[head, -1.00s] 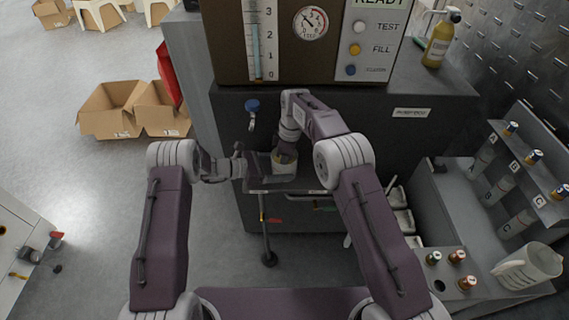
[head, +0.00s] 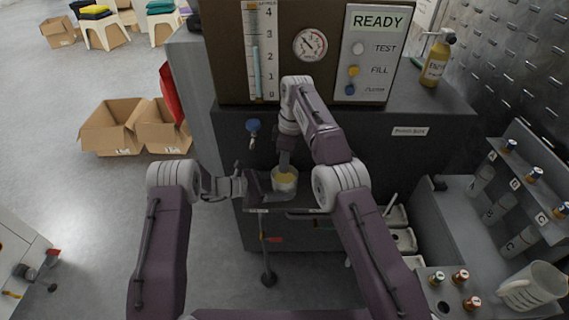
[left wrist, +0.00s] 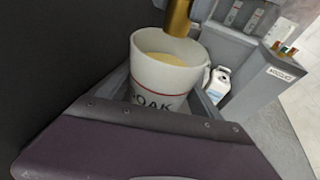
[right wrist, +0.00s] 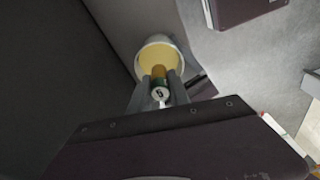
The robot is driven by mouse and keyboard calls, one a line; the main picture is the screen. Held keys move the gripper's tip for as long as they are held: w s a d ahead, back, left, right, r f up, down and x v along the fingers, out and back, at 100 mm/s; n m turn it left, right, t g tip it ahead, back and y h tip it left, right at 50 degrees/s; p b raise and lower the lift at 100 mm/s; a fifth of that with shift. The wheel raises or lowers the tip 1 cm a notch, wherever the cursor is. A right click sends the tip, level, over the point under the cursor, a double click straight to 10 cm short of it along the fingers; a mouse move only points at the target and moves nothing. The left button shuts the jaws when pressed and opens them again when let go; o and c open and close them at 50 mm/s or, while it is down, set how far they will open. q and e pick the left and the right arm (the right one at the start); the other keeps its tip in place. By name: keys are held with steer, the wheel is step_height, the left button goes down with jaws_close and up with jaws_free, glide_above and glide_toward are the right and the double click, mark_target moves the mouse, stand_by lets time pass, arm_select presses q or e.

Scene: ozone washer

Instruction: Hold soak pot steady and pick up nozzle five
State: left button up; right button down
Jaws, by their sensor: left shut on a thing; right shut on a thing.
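The soak pot (head: 285,183) is a white cup with a red band, "OAK" lettering and yellowish liquid, seen also in the left wrist view (left wrist: 160,85). My left gripper (head: 264,186) is shut on the pot from the left, and the pot stands upright. My right gripper (head: 285,163) points down over the pot's mouth. It is shut on a brass-coloured nozzle (right wrist: 160,74), with a dark band and a pale marked end. The brass nozzle (left wrist: 179,16) shows just above the pot's far rim in the left wrist view.
The dark washer cabinet (head: 400,150) stands close behind the pot, with a blue knob (head: 253,125) on its front. At right are a rack with bottles (head: 520,240), a measuring jug (head: 532,287) and several capped nozzles (head: 460,277). Open floor lies at left.

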steer(key=shift+r, duration=0.1)
stand_by(0.3)
arm_select(q)
steer(key=o, duration=1.1)
steer(key=shift+c, duration=0.2)
steer(key=v, duration=1.2)
